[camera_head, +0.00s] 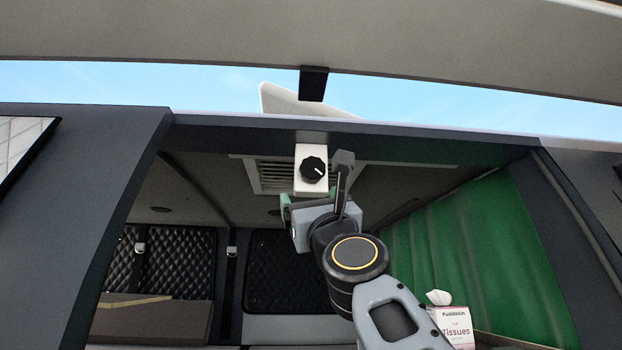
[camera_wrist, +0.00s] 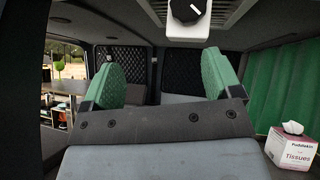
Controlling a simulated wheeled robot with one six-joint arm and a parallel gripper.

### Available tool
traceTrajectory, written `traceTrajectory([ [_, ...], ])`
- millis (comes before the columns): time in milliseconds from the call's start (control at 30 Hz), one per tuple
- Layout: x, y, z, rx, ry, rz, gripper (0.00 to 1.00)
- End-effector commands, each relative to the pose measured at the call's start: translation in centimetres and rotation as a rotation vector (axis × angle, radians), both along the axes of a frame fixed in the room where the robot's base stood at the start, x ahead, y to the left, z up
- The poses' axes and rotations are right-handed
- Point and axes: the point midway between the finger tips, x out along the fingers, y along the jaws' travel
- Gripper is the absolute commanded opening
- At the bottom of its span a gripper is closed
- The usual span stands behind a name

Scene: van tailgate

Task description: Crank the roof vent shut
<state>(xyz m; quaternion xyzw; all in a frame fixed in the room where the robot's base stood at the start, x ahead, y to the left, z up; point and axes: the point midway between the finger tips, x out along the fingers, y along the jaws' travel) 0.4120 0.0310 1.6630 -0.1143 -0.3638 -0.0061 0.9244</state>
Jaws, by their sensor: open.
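The roof vent's crank is a black knob (camera_head: 312,168) with a white pointer mark aimed to the lower right, on a white housing (camera_head: 309,187) under the front roof edge. The knob also shows at the top of the wrist view (camera_wrist: 186,10), cut by the frame edge. The white vent lid (camera_head: 300,103) stands up tilted above the roof against the sky. My gripper (camera_head: 314,186) is just below the knob and housing in the head view. In the wrist view its two green-padded fingers (camera_wrist: 160,78) are spread, with nothing between them; the knob is above and beyond them.
A slatted ceiling grille (camera_head: 269,176) is behind the housing. The raised tailgate (camera_head: 450,62) spans the top of the head view. A green curtain (camera_head: 480,260) hangs at the right, with a tissue box (camera_head: 455,325) below it. A brown box (camera_head: 150,318) lies at left.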

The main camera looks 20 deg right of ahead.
Motion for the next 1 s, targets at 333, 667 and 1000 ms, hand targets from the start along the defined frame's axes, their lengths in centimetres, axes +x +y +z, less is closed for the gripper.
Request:
traceTrajectory([
  [333,1.1,-1.8,2.7,0.137,-0.038,-0.008,0.84],
  [667,5.8,-2.2,7.4,0.135,-0.036,-0.009,0.84],
  [1000,8.7,-2.3,10.0,0.136,-0.037,-0.007,0.84],
])
